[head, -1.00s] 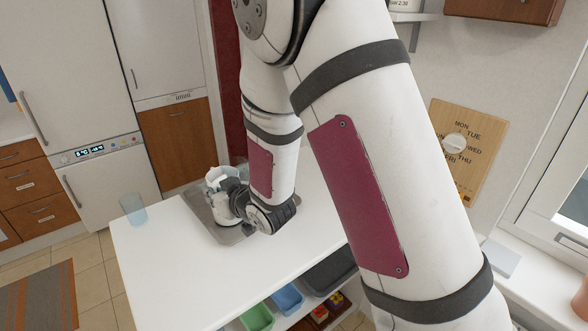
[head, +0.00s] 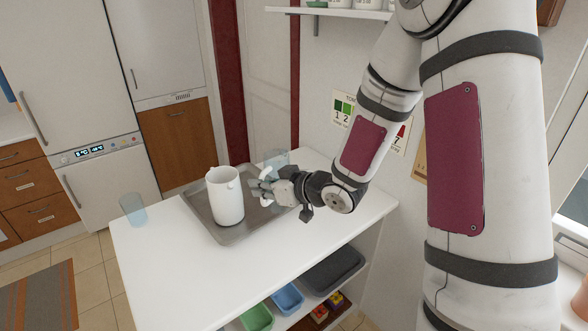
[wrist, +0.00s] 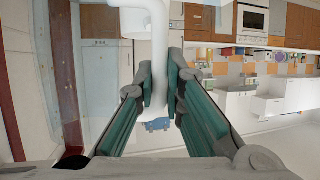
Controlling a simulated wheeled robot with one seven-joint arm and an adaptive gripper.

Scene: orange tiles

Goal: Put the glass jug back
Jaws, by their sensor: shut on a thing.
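The glass jug (head: 277,160) has a see-through bluish body and a white handle (head: 265,174). It shows behind my gripper (head: 262,188), at the back right of the metal tray. My gripper is shut on the white handle; in the wrist view the handle (wrist: 158,70) runs down between the two fingers (wrist: 158,98). I cannot tell whether the jug's base touches anything, as my gripper hides its lower part. A white opaque jug (head: 228,200) stands upright on the tray (head: 247,232), just left of my gripper.
The tray lies on a white table (head: 160,260). A clear bluish tumbler (head: 133,209) stands at its left edge. The table's front left is bare. Green (head: 257,317) and blue (head: 287,298) bins sit on the shelf below. A wall shelf (head: 330,12) hangs above the table's back.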

